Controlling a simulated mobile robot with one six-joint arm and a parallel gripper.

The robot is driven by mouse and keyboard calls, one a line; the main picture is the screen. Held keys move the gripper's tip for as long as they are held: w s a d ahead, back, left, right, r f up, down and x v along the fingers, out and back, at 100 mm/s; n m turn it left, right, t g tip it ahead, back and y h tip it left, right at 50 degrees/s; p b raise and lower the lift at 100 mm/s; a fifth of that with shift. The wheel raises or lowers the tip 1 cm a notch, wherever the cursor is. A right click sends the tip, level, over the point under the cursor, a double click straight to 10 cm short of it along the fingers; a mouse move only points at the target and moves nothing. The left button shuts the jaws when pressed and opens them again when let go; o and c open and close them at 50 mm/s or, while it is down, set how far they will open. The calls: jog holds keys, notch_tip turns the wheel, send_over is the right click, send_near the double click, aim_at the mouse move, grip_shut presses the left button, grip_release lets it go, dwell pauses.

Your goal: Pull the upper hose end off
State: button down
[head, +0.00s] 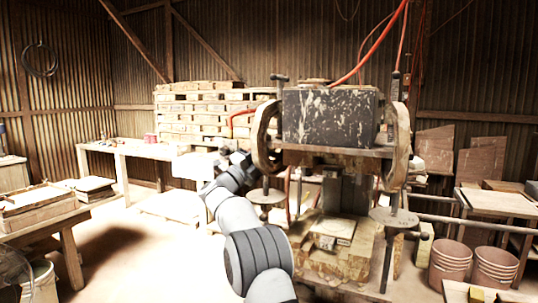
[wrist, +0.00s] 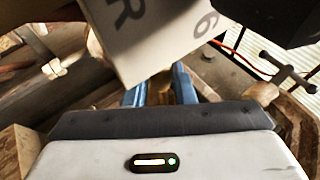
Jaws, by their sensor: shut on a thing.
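The orange-red hose (head: 376,45) comes down from the top of the picture to the press's dark block in the head view. A short red stretch of hose (head: 240,112) shows left of the press, just above my gripper (head: 233,158). In the wrist view my gripper's blue fingers (wrist: 160,92) are closed on a small brownish piece, which I take to be the upper hose end (wrist: 186,92). Most of it is hidden behind a pale plate marked R and 6 (wrist: 160,35). Whether it is still seated cannot be seen.
The press's dark block (head: 333,117) and round wooden side wheel (head: 264,138) stand right of my gripper. A T-handled screw (wrist: 288,72) is close at right in the wrist view. Stacked timber (head: 200,115) is behind; open floor lies at left.

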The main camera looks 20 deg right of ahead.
jog(key=shift+w+a, duration=0.25)
jog(key=shift+a, duration=0.05)
jog(key=c, duration=1.6)
grip_release()
jog(key=shift+c, duration=0.2)
jog(key=shift+o, duration=0.7)
jog(key=shift+w+a, duration=0.1)
jog(key=shift+w, duration=0.05)
jog(key=b+v, duration=0.2)
jog(key=v, duration=0.5)
jog(key=shift+a+f+b, duration=0.2)
jog(key=shift+a+b, duration=0.1)
jog(key=shift+b, duration=0.1)
